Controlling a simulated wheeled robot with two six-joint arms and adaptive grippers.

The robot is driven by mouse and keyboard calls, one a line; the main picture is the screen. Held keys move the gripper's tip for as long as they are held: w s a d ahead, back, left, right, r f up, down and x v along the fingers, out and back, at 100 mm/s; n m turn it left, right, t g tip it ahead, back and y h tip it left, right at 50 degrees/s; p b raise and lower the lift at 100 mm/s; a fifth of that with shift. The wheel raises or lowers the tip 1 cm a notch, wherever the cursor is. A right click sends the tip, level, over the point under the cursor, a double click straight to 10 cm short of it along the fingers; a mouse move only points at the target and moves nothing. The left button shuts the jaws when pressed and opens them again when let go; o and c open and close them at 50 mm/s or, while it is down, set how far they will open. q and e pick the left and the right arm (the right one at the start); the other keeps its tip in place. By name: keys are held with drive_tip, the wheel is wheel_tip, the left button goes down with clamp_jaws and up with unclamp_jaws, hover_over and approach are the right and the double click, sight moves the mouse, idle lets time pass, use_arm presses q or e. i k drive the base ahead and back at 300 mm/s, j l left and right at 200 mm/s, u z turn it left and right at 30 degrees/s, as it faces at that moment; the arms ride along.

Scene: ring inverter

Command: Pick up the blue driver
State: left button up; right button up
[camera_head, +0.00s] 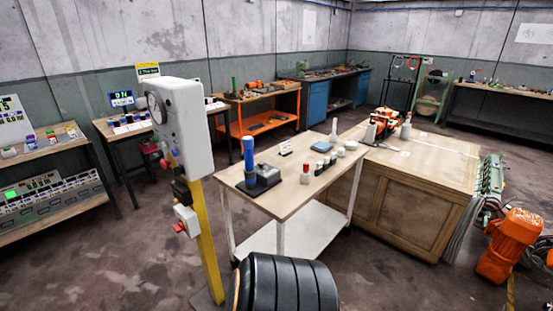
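An upright blue cylinder (249,153), which looks like the blue driver, stands at the left end of a light wood-topped table (290,205). Its lower end meets a black base block (259,183); I cannot tell whether it sits in it or behind it. Neither of my grippers shows in the head view, and nothing is touching the blue cylinder.
A grey box on a yellow post (209,240) stands left of the table. A red-and-white bottle (305,174), a flat blue item (322,146) and small parts share the tabletop. A wooden cabinet (415,205) adjoins it at right. An orange motor (512,243) sits far right.

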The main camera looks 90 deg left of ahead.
sight(248, 142)
drive_tip(key=k+u, duration=0.1)
drive_tip(key=u, duration=2.85)
